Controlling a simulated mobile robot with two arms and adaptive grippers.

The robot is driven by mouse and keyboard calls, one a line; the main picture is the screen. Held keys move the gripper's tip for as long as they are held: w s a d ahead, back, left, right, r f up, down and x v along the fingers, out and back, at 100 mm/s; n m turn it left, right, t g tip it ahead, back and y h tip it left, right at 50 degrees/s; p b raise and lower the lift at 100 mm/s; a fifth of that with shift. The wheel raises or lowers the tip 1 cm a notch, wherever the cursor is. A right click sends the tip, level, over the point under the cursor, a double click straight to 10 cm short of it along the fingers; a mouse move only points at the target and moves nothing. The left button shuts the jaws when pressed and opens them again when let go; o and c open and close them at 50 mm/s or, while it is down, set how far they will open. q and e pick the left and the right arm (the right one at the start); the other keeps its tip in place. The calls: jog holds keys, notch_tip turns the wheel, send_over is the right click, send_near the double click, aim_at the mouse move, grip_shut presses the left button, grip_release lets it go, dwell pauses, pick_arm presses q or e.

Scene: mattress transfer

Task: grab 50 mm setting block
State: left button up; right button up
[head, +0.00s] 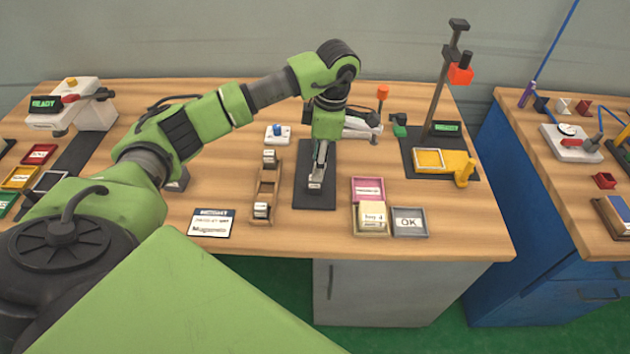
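My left gripper (317,178) points down over a dark mat (313,200) in the middle of the wooden table. A small metal block with a white label (315,184) is at its fingertips, low over or on the mat. I cannot tell whether the fingers are closed on it. A wooden rack (267,189) to the left holds one labelled block at its far end (269,156) and one at its near end (262,210); its middle is empty. The block labels are too small to read, so I cannot tell which is 50 mm. My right gripper is out of view.
Right of the mat are a pink tray (368,200), a cream tray with cards (371,219) and a grey OK tray (409,222). A stand with a tall post (437,95) is at the back right. A sign card (211,224) lies front left.

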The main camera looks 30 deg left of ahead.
aim_at(315, 184)
pick_arm(q)
jog(key=shift+f, duration=0.45)
jog(key=shift+s+a+f+p, duration=0.15)
jog(key=shift+f+p, duration=0.25)
jog(key=shift+f, duration=0.2)
jog(key=shift+s+a+f+p, duration=0.1)
jog(key=shift+s+f+p, duration=0.05)
jog(key=shift+f+p, duration=0.35)
notch_tip(315, 184, down, 2)
jog(key=shift+a+f, duration=0.1)
jog(key=shift+f, duration=0.5)
jog(key=c, duration=0.8)
grip_shut()
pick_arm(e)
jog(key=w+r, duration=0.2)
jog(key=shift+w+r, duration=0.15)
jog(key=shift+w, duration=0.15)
